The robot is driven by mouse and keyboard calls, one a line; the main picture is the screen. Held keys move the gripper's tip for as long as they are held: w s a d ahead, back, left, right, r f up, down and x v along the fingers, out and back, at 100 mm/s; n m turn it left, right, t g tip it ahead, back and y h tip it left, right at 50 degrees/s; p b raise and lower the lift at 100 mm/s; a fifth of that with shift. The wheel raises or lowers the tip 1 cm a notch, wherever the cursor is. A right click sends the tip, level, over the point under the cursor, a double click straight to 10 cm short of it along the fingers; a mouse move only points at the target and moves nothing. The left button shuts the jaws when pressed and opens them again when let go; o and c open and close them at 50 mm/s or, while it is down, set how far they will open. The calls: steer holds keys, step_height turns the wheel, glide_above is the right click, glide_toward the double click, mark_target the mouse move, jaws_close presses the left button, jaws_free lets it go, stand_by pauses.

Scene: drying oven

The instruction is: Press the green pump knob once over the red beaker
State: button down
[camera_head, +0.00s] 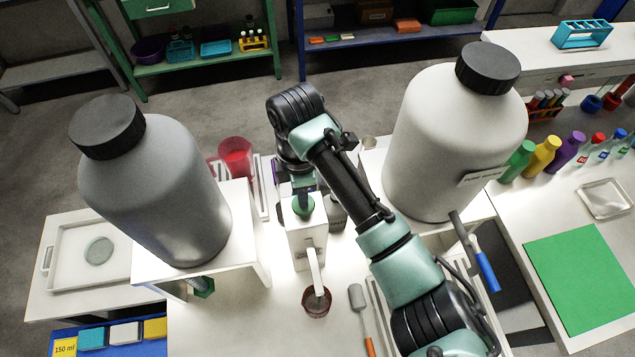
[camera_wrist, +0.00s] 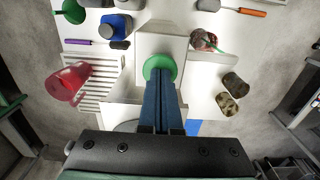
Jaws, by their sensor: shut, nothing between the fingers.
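The green pump knob (camera_head: 303,207) sits on top of a white pump dispenser (camera_head: 306,245), whose spout points toward the front of the table. A small dark-red beaker (camera_head: 317,303) stands under the spout end. My gripper (camera_head: 303,190) is over the knob, partly hidden by my wrist in the head view. In the wrist view, the shut blue fingers (camera_wrist: 160,84) reach over the green knob (camera_wrist: 160,66), covering part of it. They hold nothing. Whether the fingertips touch the knob, I cannot tell.
A grey bottle (camera_head: 155,195) on a raised stand is left of the pump; a white bottle (camera_head: 455,140) is to the right. A red pitcher (camera_head: 236,157) stands behind on the left. A spatula (camera_head: 358,300) lies right of the beaker.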

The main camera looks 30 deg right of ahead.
steer(key=shift+f, duration=0.6)
steer(key=shift+r+p, duration=1.7)
steer(key=shift+r, duration=0.35)
step_height(320, 180, up, 6)
steer(key=p, duration=0.5)
steer(key=shift+p, duration=0.35)
